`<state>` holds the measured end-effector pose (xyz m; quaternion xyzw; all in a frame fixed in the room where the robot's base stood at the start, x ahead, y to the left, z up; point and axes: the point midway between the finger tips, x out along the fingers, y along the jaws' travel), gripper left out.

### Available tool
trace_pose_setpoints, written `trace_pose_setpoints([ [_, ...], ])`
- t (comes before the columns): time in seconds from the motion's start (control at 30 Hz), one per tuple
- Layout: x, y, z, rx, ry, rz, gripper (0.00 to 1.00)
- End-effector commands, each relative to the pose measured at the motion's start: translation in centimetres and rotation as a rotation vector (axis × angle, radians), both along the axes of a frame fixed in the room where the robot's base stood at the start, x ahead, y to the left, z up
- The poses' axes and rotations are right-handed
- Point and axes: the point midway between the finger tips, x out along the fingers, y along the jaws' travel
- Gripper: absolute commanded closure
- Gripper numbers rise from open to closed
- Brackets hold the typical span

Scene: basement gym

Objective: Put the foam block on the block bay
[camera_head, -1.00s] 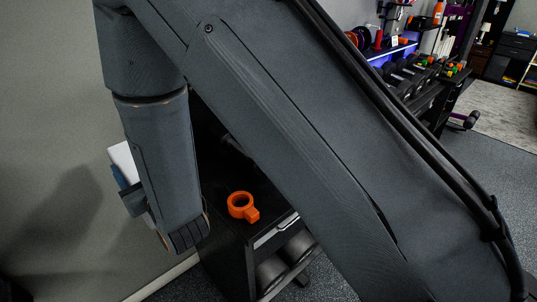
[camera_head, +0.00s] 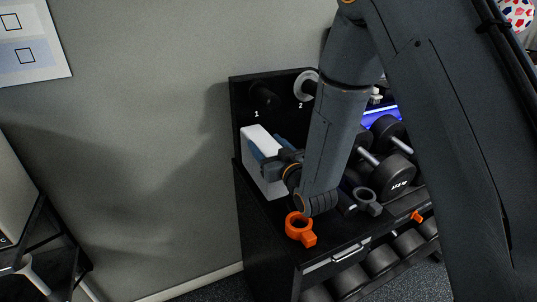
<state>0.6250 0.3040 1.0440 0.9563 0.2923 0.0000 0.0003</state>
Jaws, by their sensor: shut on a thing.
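I cannot tell whether the block's bottom touches the cabinet top. I cannot make out a marked block bay.
An orange ring collar (camera_head: 299,228) lies at the cabinet's front edge, close to my wrist. A grey collar (camera_head: 366,200) and dumbbells (camera_head: 394,176) are to the right. Pegs numbered 1 (camera_head: 264,95) and 2 (camera_head: 305,84) are on the back panel.

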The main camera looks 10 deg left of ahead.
Motion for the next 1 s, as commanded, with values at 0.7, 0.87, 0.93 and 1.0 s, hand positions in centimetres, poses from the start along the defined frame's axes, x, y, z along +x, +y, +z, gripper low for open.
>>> trace_pose_setpoints([
  [0.7, 0.6, -0.6, -3.6, 0.000, -0.001, 0.001, 0.85],
  [0.87, 0.6, -0.6, -3.8, 0.000, 0.000, 0.001, 0.31],
  [0.93, 0.6, -0.6, -3.8, 0.000, 0.000, 0.001, 0.22],
  [1.0, 0.6, -0.6, -3.8, 0.000, 0.000, 0.001, 0.22],
])
